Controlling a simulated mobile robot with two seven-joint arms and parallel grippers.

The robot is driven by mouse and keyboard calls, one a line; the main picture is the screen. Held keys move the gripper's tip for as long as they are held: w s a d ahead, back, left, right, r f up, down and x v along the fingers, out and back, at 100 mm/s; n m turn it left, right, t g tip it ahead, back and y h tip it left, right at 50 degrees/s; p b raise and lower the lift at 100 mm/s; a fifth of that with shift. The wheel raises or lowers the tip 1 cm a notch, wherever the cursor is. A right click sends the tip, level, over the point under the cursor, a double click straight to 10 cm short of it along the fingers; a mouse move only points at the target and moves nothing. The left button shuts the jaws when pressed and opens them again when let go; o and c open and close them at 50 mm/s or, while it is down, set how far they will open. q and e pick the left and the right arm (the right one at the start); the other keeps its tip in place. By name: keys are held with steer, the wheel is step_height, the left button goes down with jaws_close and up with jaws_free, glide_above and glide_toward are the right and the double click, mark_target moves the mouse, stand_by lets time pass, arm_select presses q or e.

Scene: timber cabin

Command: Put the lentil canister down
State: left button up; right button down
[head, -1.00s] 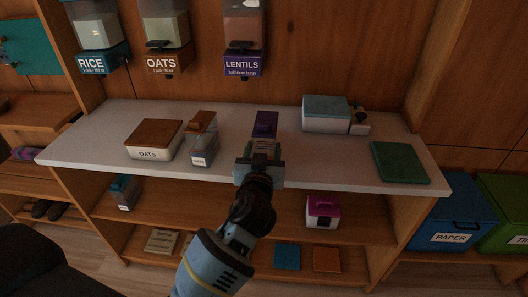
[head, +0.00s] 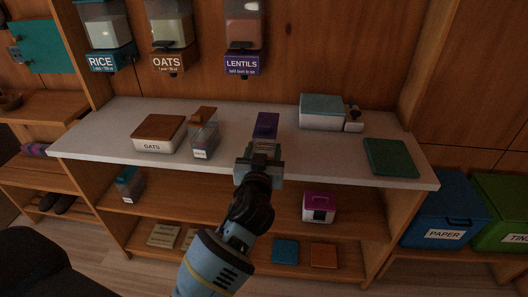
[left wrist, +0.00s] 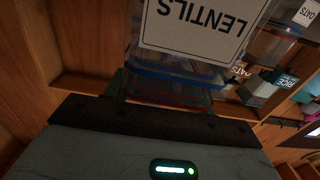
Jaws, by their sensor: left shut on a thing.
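The lentil canister is a clear box with a purple lid (head: 266,123), seen in the head view over the pale counter (head: 330,152). In the left wrist view its white LENTILS label (left wrist: 195,25) shows upside down, with a blue band and reddish contents. My left gripper (head: 259,165) is shut on the canister from the near side, at the counter's front edge. Its fingers are mostly hidden. I cannot tell whether the canister's base touches the counter. My right gripper is not in view.
An oats box (head: 158,134) and a clear brown-lidded canister (head: 203,135) stand left of the canister. A blue-lidded box (head: 322,112), a small jar (head: 354,118) and a green mat (head: 390,157) are to the right. RICE, OATS and LENTILS dispensers (head: 242,40) hang above.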

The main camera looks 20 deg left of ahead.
arm_select(q)
steer(key=shift+s+d+r, duration=0.1)
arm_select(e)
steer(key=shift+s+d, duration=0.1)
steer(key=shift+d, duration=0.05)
arm_select(q)
steer(key=shift+s, duration=0.1)
stand_by(0.4)
